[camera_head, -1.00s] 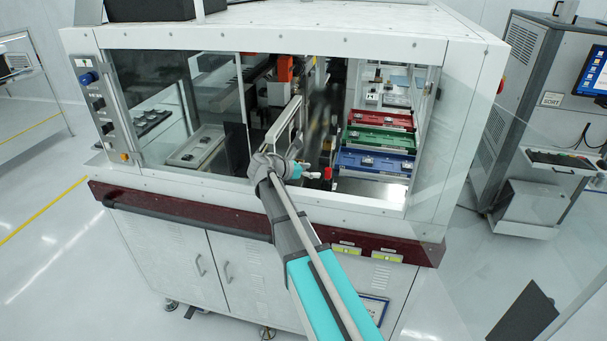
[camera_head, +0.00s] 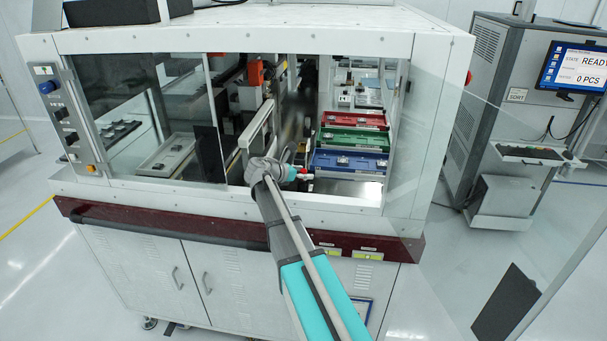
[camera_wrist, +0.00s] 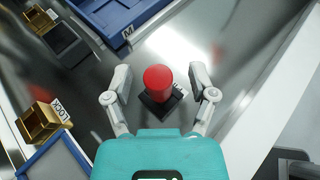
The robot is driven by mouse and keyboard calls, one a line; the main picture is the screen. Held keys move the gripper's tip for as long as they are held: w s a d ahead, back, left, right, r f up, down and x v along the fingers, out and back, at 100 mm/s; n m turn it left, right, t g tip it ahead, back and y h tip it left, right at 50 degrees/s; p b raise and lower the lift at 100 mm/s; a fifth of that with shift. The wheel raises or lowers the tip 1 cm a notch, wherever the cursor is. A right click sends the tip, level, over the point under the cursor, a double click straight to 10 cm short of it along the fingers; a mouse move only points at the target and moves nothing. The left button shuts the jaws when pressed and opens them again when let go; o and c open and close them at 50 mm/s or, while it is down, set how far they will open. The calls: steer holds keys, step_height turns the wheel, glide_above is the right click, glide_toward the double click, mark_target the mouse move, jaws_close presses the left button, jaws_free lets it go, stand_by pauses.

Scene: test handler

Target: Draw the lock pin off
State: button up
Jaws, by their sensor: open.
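The lock pin appears as a red round knob (camera_wrist: 158,78) on a small dark square base in the wrist view. A label beside the base is partly hidden. My gripper (camera_wrist: 161,88) is open, with one finger on each side of the red knob and a gap to both. The knob looks free of the fingers; I cannot tell the exact depth. In the head view my gripper (camera_head: 297,174) reaches through the machine's front opening, and the red knob (camera_head: 308,178) shows small right at its tip.
Blue (camera_head: 347,163), green (camera_head: 352,140) and red (camera_head: 355,120) trays lie behind and right of my gripper. Brass blocks (camera_wrist: 38,121) stand at the left in the wrist view, one beside a LOCK label. Glass panels (camera_head: 135,115) and the machine's front sill border the opening.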

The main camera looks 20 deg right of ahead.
mark_target(303, 170)
jaws_close()
steer(key=shift+w+r+p, duration=0.1)
steer(key=shift+r+p, duration=0.6)
steer(key=shift+r, duration=0.05)
stand_by(1.3)
steer(key=shift+r+p, duration=1.1)
